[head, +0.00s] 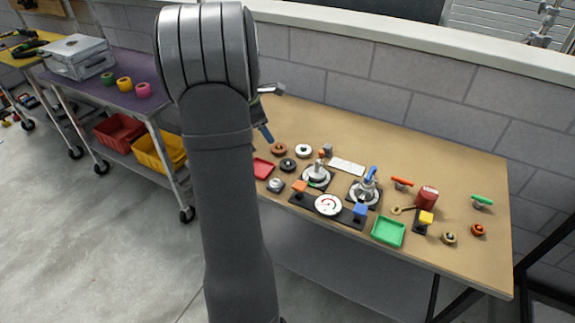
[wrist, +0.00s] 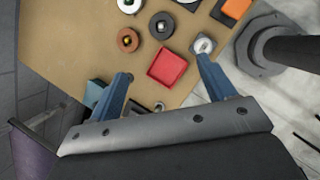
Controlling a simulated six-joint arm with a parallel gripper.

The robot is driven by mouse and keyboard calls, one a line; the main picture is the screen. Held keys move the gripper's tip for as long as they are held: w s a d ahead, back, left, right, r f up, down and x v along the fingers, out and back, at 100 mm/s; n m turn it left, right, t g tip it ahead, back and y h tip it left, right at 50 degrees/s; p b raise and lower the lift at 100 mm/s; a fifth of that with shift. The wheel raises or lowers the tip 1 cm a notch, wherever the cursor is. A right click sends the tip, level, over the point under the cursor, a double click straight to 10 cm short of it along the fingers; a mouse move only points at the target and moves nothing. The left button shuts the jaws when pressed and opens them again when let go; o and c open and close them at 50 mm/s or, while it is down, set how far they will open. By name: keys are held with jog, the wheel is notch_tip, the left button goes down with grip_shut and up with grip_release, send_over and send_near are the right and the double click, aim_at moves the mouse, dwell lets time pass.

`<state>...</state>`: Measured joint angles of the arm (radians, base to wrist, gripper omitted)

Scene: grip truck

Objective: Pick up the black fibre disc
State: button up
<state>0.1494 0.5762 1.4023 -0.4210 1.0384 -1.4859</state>
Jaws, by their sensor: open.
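The black fibre disc (head: 288,165) lies flat on the tan workbench, with a small light centre. In the wrist view the black disc (wrist: 162,25) is at the top middle, beyond the fingertips. My gripper (wrist: 161,68) is open and empty, its two blue fingers apart. The red tray lies in view between the fingertips. In the head view my gripper (head: 265,132) is above the bench's left end, mostly hidden behind my arm. It is apart from the disc.
A brown disc (head: 279,149) and a white disc (head: 303,151) lie close to the black one. The red tray (head: 263,169) is just left of it, and a silver-topped part (head: 275,185) is in front. Several fixtures and a green tray (head: 388,232) crowd the bench to the right.

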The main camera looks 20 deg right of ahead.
jog(key=f+n, duration=0.1)
jog(key=n, duration=0.2)
send_over(287, 163)
jog(key=a, duration=0.2)
jog(key=f, duration=1.1)
jog(key=shift+s+a+f, duration=0.1)
jog(key=shift+s+f, duration=0.1)
jog(key=shift+f, duration=0.15)
jog(key=x, duration=0.5)
jog(key=shift+s+a+f, duration=0.1)
jog(key=shift+s+f, duration=0.05)
jog(key=shift+f, duration=0.05)
jog(key=c, duration=1.1)
